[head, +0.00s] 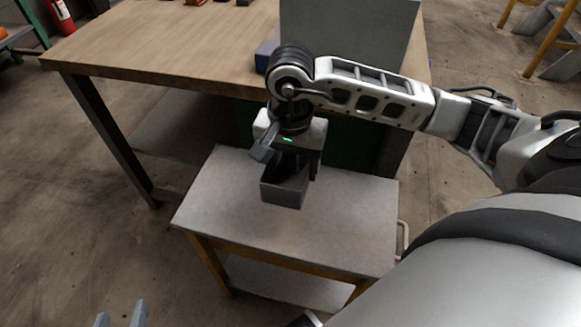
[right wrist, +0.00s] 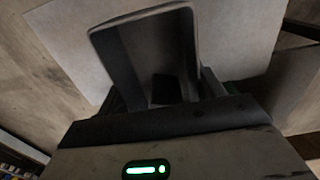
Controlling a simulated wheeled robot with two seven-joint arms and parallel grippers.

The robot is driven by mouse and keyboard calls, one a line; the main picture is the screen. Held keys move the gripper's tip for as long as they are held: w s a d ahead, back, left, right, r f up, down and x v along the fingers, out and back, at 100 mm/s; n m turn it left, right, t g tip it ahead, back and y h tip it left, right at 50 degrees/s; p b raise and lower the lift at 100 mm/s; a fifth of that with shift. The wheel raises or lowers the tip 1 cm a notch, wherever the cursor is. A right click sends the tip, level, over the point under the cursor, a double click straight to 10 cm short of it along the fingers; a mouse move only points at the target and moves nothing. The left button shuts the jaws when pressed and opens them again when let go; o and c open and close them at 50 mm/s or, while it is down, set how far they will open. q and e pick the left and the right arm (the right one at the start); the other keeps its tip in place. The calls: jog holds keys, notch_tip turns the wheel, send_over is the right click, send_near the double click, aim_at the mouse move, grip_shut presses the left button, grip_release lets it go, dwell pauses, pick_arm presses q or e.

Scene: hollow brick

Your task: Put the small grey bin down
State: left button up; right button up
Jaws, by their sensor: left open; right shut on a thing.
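The small grey bin (head: 283,192) is held by my right gripper (head: 290,163) over the small grey-topped table (head: 350,215) in the head view. In the right wrist view the bin (right wrist: 145,50) shows its open inside, between the fingers, with the pale tabletop (right wrist: 235,30) behind it. My right gripper points down and is shut on the bin. I cannot tell whether the bin's bottom touches the tabletop. My left gripper (head: 122,315) shows only its fingertips at the bottom left of the head view, apart and empty.
A large wooden workbench (head: 160,45) stands behind the small table, with a grey panel (head: 345,35) and a blue object (head: 266,54) at its right. The small table's top is clear around the bin. A fire extinguisher (head: 61,17) stands far left.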

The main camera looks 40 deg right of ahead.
aim_at(290, 176)
notch_tip(290, 176, down, 4)
jog(key=shift+f, duration=0.2)
notch_tip(290, 176, down, 4)
jog(key=shift+r+b, duration=0.15)
jog(key=shift+b, duration=0.2)
jog(key=shift+f, duration=0.25)
jog(key=o, duration=1)
